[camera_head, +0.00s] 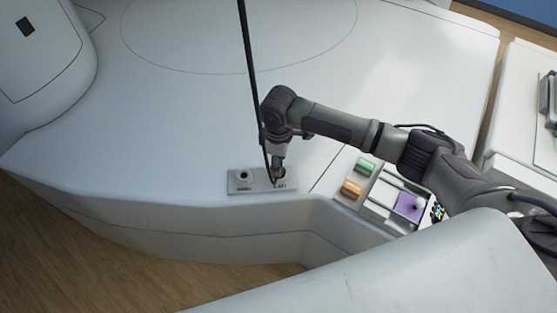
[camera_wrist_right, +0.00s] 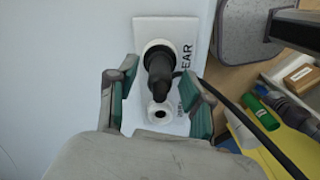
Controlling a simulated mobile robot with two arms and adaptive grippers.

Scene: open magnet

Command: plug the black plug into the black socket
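A pale plate (camera_head: 235,187) with two round sockets lies on the white surface in the head view. Its left socket (camera_head: 243,175) shows a dark hole and is empty; my right gripper (camera_head: 279,168) is over the other. In the wrist view the black plug (camera_wrist_right: 160,78) stands at the upper socket (camera_wrist_right: 151,45); whether it is fully seated cannot be told. The empty socket (camera_wrist_right: 160,113) is below it. My right gripper's teal-padded fingers are spread on both sides of the plug, with gaps between. My left gripper is not in view.
A black cable (camera_head: 248,70) comes down from above to the gripper area. A tray (camera_head: 379,214) with green, orange and purple things lies to the right, under my right arm. The white surface left of the plate is clear.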

